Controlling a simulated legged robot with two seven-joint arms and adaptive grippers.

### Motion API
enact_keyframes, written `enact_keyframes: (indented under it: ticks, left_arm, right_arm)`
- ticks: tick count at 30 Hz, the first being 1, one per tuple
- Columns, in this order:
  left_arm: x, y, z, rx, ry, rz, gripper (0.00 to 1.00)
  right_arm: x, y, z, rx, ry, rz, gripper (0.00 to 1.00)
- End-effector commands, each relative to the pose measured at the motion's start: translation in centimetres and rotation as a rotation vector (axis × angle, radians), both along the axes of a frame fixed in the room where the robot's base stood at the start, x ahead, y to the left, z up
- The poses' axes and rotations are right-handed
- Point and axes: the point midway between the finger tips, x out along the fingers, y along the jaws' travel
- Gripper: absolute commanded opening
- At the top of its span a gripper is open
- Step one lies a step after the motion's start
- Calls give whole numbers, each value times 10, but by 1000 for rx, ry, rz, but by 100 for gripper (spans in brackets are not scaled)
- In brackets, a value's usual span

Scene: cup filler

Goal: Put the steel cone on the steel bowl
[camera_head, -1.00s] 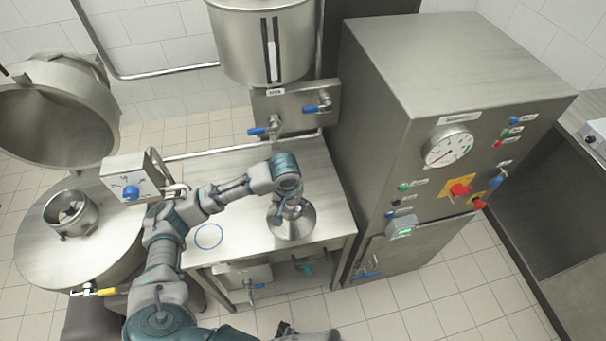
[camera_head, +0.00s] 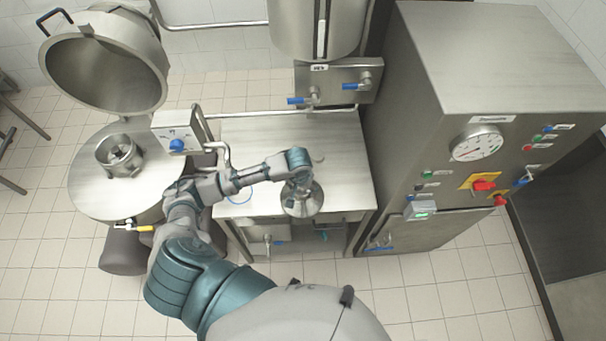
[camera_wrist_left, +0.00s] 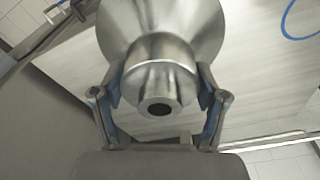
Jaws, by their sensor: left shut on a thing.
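The steel cone (camera_head: 303,201) is at the end of my left arm, over the right front part of the steel table. My left gripper (camera_head: 299,184) is shut on it. In the left wrist view, the two fingers of the gripper (camera_wrist_left: 160,88) press on both sides of the narrow neck of the cone (camera_wrist_left: 163,30). The neck's end has a dark hole and the wide part points away. I cannot tell whether its wide rim touches the table. A small round open steel vessel (camera_head: 106,155), possibly the bowl, sits on the round steel top at left. My right gripper is out of view.
A control cabinet (camera_head: 440,110) stands at right, and a large tilted open lid (camera_head: 105,75) at upper left.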

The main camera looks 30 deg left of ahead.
Motion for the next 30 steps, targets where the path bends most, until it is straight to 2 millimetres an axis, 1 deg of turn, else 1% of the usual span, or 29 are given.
enact_keyframes:
  ticks: [1,3,6,10,14,22,29,30]
  left_arm:
    - [14,7,1,1,-4,5,3]
    - [29,16,0,0,-4,3,3]
    - [46,25,-2,-1,-4,3,3]
    - [60,32,-4,1,-4,0,3]
    - [63,34,-7,0,-3,-1,3]
    - [62,35,-39,-1,-1,-2,3]
    - [63,35,-41,0,-3,-2,3]
    - [62,35,-42,0,0,-2,78]
  right_arm:
    - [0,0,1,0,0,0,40]
    - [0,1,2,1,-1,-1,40]
    - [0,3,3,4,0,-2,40]
    - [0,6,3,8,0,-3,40]
    - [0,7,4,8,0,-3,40]
    - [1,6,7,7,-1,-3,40]
    - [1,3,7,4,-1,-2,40]
    - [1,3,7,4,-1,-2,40]
